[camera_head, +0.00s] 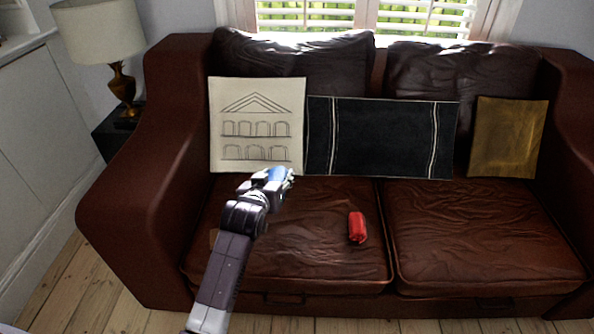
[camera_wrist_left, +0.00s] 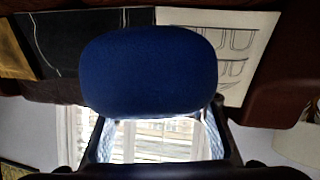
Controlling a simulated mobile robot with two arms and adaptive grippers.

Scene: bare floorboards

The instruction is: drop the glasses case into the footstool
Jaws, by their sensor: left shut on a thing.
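My left gripper (camera_head: 281,177) is raised in front of the left half of the sofa, shut on a blue rounded thing (camera_head: 268,174), which I take to be the glasses case. In the left wrist view this blue case (camera_wrist_left: 150,72) fills the middle, with a smooth, rounded outline, between the fingers of the left gripper (camera_wrist_left: 155,125). Part of it is hidden by the fingers. No footstool shows in either view. My right gripper is not in view.
A brown leather sofa (camera_head: 440,225) fills the head view. A red rounded object (camera_head: 357,228) lies on its left seat. A white cushion (camera_head: 257,125), a dark cushion (camera_head: 380,137) and a gold cushion (camera_head: 508,137) lean on the back. A lamp (camera_head: 100,35) stands left. Floorboards (camera_head: 75,270) show in front.

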